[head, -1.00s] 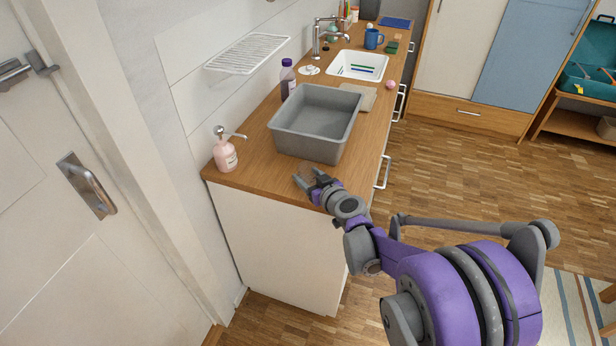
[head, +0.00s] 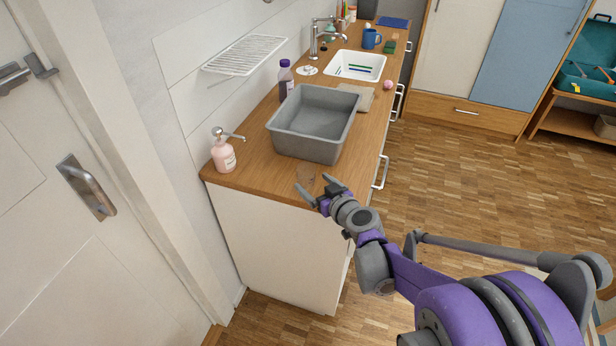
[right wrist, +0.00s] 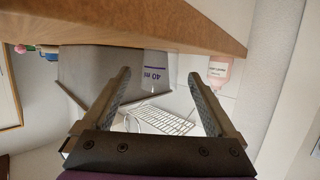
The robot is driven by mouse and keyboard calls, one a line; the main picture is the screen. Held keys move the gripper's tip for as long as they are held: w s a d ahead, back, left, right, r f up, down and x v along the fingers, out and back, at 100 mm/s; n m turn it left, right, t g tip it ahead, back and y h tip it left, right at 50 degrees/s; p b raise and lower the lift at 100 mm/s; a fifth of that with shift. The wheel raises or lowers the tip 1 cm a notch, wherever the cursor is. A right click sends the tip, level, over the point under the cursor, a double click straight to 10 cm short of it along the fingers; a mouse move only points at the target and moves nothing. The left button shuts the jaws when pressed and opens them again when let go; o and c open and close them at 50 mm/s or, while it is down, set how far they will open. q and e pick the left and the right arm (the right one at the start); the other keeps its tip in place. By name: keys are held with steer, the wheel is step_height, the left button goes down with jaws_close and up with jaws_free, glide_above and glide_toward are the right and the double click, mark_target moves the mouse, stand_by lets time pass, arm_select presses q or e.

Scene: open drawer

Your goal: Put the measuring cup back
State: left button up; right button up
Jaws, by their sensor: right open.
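The measuring cup (head: 306,176) is small and clear and stands on the wooden counter near its front end, before the grey tub. In the right wrist view it shows as a see-through shape with a blue "40 ml" mark (right wrist: 155,75), appearing between and beyond the fingertips. My right gripper (head: 316,187) is open and empty at the counter's near edge, just short of the cup. Its two fingers (right wrist: 159,80) are spread in the wrist view, with nothing gripped. My left gripper is not in view.
The grey tub (head: 286,139) stands behind the cup on the counter (head: 258,176). A pink soap dispenser (head: 223,154) stands left, a purple bottle (head: 286,80) behind. A wire rack (head: 245,54) is on the wall. A white sink (head: 356,65) lies farther back.

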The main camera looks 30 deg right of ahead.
steer(key=v, duration=0.7)
steer(key=s+a+f+n+g+y, duration=0.1)
steer(key=s+a+f+g+y, duration=0.2)
steer(key=a, duration=0.4)
steer(key=s+a+f+n+g, duration=0.1)
steer(key=s+a+g, duration=0.1)
steer(key=s+a, duration=0.4)
steer(key=s+f+g+h, duration=0.1)
steer(key=s+g, duration=0.1)
steer(key=s, duration=0.3)
steer(key=s+a+f+m+g+h, duration=0.1)
steer(key=s+f+g, duration=0.1)
steer(key=s, duration=0.3)
steer(key=shift+a+f+m+g+p, duration=0.25)
steer(key=shift+f+m+g+p, duration=0.05)
steer(key=shift+p, duration=0.15)
steer(key=shift+r, duration=0.15)
